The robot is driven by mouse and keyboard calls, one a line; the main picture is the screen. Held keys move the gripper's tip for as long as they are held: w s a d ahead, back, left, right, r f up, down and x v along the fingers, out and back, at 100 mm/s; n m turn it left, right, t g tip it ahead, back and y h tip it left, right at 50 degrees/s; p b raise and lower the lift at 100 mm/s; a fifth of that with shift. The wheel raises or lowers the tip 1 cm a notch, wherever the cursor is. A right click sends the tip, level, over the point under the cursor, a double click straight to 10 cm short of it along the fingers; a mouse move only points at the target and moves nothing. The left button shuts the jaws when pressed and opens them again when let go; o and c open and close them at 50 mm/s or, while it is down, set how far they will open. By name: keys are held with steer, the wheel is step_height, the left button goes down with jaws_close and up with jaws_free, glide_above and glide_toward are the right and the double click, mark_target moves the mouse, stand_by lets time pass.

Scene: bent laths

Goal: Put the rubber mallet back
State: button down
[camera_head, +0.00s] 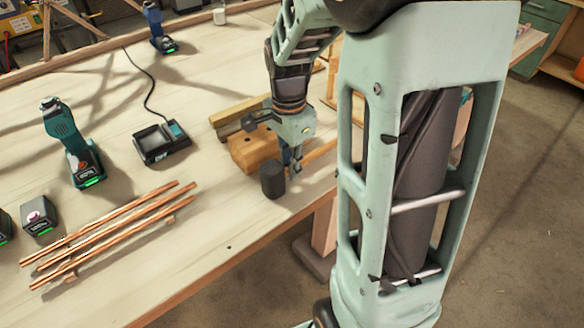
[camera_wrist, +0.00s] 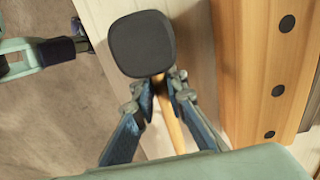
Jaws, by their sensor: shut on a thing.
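The rubber mallet's dark head (camera_head: 272,180) is near the front edge of the bench, and it also fills the top middle of the wrist view (camera_wrist: 142,44). Its wooden handle (camera_wrist: 172,122) runs back between my fingers. My gripper (camera_head: 294,164) is shut on the mallet just behind the head, with a blue finger on each side in the wrist view (camera_wrist: 155,98). A wooden block (camera_head: 250,152) stands beside the gripper; it shows dark round holes in the wrist view (camera_wrist: 250,70). I cannot tell whether the mallet touches the bench.
Copper-coloured rods (camera_head: 110,232) lie on the bench at front left. Bench (camera_head: 215,215) between rods and mallet is clear.

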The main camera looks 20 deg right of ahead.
steer(key=c, duration=1.9)
jaws_free()
steer(key=shift+f, duration=0.1)
steer(key=shift+c, duration=0.2)
step_height(320, 180, up, 12)
steer(key=p, duration=0.1)
steer(key=shift+a, duration=0.15)
steer(key=shift+s, duration=0.1)
